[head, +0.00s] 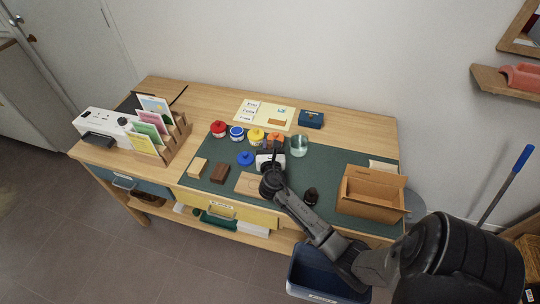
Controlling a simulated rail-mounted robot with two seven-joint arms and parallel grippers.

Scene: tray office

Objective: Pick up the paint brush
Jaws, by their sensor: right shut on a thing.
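My right arm reaches in from the lower right over the desk. My right gripper (268,161) is low over the green mat, left of a clear glass jar (299,146). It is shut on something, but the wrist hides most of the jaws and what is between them. I cannot make out a paint brush anywhere in this view. My left gripper is not in view.
Paint pots with red (218,129), blue (237,133) and yellow (256,135) colours stand behind the gripper. A cardboard box (372,194) is at the right, a card rack (175,140) at the left. Wooden blocks (219,173) lie on the green mat (325,167).

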